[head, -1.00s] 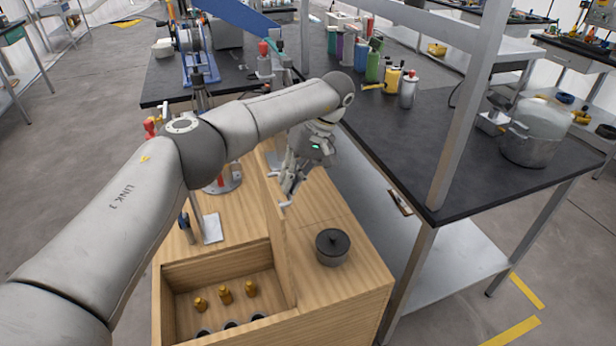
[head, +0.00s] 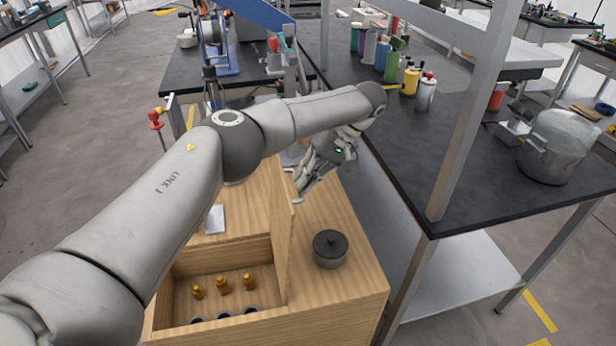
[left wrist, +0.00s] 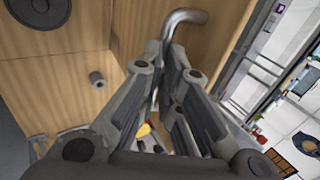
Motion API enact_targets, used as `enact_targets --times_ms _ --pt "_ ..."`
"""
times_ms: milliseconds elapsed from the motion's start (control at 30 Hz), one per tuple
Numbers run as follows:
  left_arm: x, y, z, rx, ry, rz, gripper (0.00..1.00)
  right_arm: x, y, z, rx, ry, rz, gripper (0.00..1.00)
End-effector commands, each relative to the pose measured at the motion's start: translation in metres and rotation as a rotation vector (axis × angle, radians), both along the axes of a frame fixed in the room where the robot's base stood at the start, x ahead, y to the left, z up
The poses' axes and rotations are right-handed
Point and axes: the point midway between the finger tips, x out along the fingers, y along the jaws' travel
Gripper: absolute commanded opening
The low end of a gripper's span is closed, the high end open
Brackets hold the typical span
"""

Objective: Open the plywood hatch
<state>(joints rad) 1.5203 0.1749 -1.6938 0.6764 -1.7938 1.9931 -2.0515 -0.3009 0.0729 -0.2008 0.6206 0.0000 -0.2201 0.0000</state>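The plywood hatch (head: 284,235) stands roughly upright on the wooden cabinet (head: 340,297), beside an open compartment (head: 222,248). In the left wrist view, its wood panel (left wrist: 212,45) rises behind a bent metal handle (left wrist: 186,16). My left gripper (head: 299,197) is at the hatch's right side. In the left wrist view, its fingertips (left wrist: 164,57) close in on both sides of the handle and look shut on it. The fingers hide part of the handle. My right gripper is not in view.
Several brass-coloured pieces (head: 222,284) sit in the compartment. A black-topped bench (head: 455,175) with a metal post (head: 470,115) stands close on the right.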

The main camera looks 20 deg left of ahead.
Motion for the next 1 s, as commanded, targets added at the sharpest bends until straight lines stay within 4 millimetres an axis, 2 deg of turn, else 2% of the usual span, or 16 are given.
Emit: enact_targets --times_ms 33,200,733,1000 --pt "-0.007 -0.001 -0.022 -0.008 0.026 0.004 0.11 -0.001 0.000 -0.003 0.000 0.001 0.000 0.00" --pt "-0.007 -0.001 -0.022 -0.008 0.026 0.004 0.32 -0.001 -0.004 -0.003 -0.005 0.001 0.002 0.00" --pt "-0.006 -0.004 -0.017 -0.010 0.025 0.001 0.32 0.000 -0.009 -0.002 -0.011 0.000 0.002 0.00" --pt "0.006 -0.020 0.016 -0.002 0.018 0.003 0.32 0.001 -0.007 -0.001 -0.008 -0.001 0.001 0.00"
